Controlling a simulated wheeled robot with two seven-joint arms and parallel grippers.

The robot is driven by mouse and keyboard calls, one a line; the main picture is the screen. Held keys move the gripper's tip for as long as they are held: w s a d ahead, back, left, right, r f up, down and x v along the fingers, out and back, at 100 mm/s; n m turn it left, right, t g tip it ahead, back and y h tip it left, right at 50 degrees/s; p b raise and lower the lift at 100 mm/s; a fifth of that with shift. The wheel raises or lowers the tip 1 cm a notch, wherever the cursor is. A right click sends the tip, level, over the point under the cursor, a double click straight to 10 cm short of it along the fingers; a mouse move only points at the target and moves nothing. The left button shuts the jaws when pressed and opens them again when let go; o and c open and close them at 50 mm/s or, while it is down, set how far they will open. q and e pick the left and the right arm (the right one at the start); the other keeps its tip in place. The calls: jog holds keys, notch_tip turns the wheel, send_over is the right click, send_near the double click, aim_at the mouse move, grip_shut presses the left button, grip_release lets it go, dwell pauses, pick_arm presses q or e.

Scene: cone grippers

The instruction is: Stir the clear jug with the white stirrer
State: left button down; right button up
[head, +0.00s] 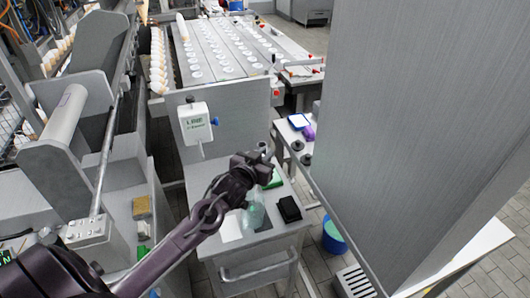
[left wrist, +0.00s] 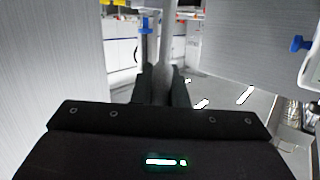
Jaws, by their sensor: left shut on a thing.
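The clear jug (head: 254,215), see-through with a greenish tint, stands on the small grey cart top below my left gripper. My left gripper (head: 262,166) is above the far part of the cart, up and slightly right of the jug in the head view. In the left wrist view its dark fingers (left wrist: 163,88) are shut on a pale, upright rod, which looks like the white stirrer (left wrist: 166,45). The stirrer cannot be made out in the head view, and the jug cannot be made out in the wrist view. My right gripper is not in view.
The cart (head: 262,249) also bears a black box (head: 289,208), a green item (head: 273,179) and a white sheet (head: 230,228). A large grey panel (head: 415,110) blocks the right side. A blue bucket (head: 333,238) stands on the floor. A cone machine (head: 225,50) stands behind.

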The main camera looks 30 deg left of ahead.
pick_arm(q)
notch_tip(320, 180, down, 8)
jog(key=s+b, duration=0.1)
jog(key=b, duration=0.3)
jog(key=shift+s+a+f, duration=0.15)
jog(key=shift+s, duration=0.15)
dwell(0.5)
jog(key=shift+w+a, duration=0.1)
